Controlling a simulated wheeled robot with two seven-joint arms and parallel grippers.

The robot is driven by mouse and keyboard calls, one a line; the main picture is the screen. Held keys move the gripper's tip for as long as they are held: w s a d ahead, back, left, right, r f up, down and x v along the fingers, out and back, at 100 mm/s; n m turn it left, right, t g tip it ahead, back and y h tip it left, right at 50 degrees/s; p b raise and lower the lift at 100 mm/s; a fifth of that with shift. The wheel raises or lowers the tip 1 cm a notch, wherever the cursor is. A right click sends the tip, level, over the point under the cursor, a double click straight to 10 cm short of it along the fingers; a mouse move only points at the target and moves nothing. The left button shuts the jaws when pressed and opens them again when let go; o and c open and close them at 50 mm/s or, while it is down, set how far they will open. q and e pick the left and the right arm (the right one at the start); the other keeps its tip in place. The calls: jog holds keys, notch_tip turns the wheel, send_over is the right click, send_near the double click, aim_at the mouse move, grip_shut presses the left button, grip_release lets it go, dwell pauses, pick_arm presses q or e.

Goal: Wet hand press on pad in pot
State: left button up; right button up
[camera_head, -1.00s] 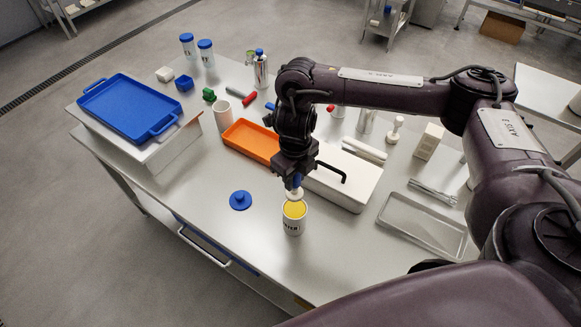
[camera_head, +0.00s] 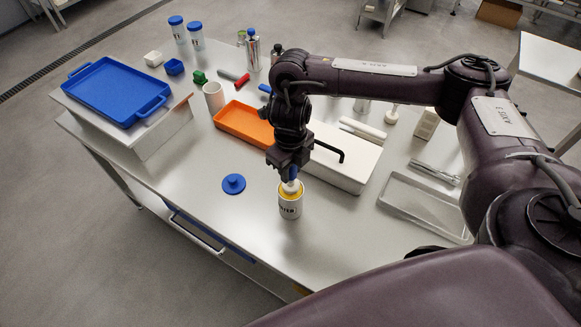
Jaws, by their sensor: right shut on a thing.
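A white pot (camera_head: 290,207) with dark lettering stands upright on the steel table, with a yellow pad (camera_head: 283,191) partly showing at its mouth. My right gripper (camera_head: 291,171) is directly above the pot and shut on a hand press, which has a blue handle and a white round head (camera_head: 291,187). The press head is down at the pot's mouth and covers most of the pad. I cannot tell how hard it touches the pad. The blue knobbed lid (camera_head: 233,184) lies on the table left of the pot. My left gripper is not in view.
A white bin (camera_head: 345,165) stands close right of the pot, and an orange tray (camera_head: 243,125) lies behind it. A blue tray (camera_head: 117,92) sits on a raised white stand at left. A metal tray (camera_head: 425,207) lies at right. The table front is clear.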

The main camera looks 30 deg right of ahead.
dwell(0.5)
jog(key=shift+f+b, duration=0.4)
jog(key=shift+f, duration=0.1)
dwell(0.4)
dwell(1.0)
notch_tip(320, 180, up, 7)
jog(key=p, duration=0.7)
dwell(0.4)
dwell(0.4)
